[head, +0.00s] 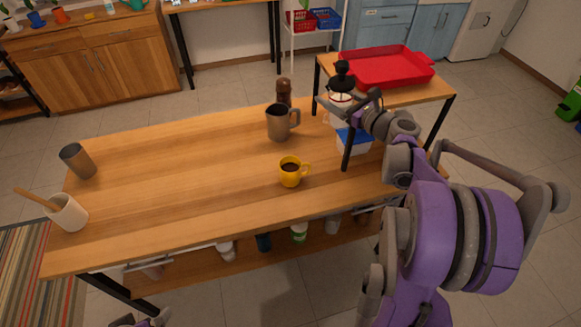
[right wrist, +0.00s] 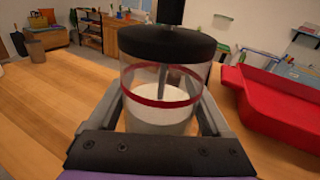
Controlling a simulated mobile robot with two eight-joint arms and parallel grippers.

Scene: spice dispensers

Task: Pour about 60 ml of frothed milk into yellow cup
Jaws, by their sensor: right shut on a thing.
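The yellow cup (head: 291,178) stands upright near the front of the wooden table, with dark liquid inside and its handle to the right. A glass frother with a black lid and red band (head: 341,95) is at the table's right side. In the right wrist view this frother (right wrist: 160,85) is upright with white milk in its lower part. My right gripper (right wrist: 160,108) is shut around its glass body; in the head view the gripper (head: 345,108) is back and right of the yellow cup. Part of what looks like my left arm shows at the bottom left edge; its jaws cannot be made out.
A grey metal mug (head: 277,124) and a dark brown mill (head: 284,92) stand behind the yellow cup. A blue-and-white container (head: 353,142) is below my right wrist. A red tray (head: 388,66) lies on a side table. The table's middle-left is clear.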

